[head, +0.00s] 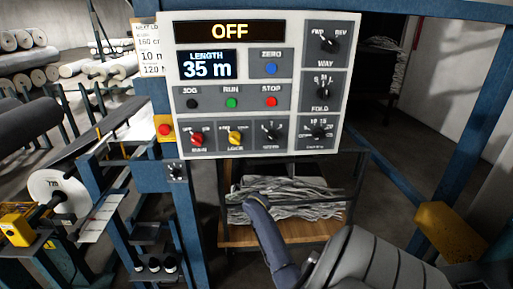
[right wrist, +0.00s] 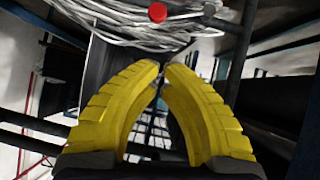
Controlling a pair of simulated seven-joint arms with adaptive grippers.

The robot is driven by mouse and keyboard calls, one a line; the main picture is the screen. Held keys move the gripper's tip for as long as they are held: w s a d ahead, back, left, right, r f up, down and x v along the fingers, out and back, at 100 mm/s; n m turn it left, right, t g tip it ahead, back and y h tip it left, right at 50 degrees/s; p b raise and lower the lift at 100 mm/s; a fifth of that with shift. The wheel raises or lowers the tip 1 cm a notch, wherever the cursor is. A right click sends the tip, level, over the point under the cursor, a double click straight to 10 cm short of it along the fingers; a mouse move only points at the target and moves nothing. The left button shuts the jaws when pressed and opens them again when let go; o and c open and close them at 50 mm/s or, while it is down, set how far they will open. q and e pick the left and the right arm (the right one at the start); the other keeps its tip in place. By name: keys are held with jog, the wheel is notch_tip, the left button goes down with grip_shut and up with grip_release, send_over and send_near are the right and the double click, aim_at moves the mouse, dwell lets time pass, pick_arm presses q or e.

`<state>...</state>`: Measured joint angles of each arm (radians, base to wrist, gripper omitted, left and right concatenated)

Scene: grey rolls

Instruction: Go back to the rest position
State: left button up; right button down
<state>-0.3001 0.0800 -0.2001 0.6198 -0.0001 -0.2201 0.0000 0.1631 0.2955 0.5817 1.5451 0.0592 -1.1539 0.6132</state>
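My right gripper (right wrist: 162,70) shows in the right wrist view as two yellow ribbed fingers. They arch inward and their tips meet or nearly meet, with nothing seen held between them. In the head view, a grey ribbed part (head: 375,262) and a dark blue-grey part (head: 265,232) rise at the bottom, in front of the shelf; they look like my own arm. I cannot make out either gripper surely in the head view. The control panel (head: 245,90) stands upright in the middle. Its displays read "OFF" (head: 229,31) and "LENGTH 35 m" (head: 208,65).
A shelf (head: 240,236) with crumpled grey material stands below the panel. Blue frame posts (head: 190,215) flank it. A white-ended roll (head: 52,192) lies at left, with more rolls (head: 20,40) behind. A yellow block (head: 447,230) is at lower right. A red round thing (right wrist: 157,12) shows beyond the fingertips.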

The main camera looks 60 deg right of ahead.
jog(key=shift+s+a+r, duration=0.1)
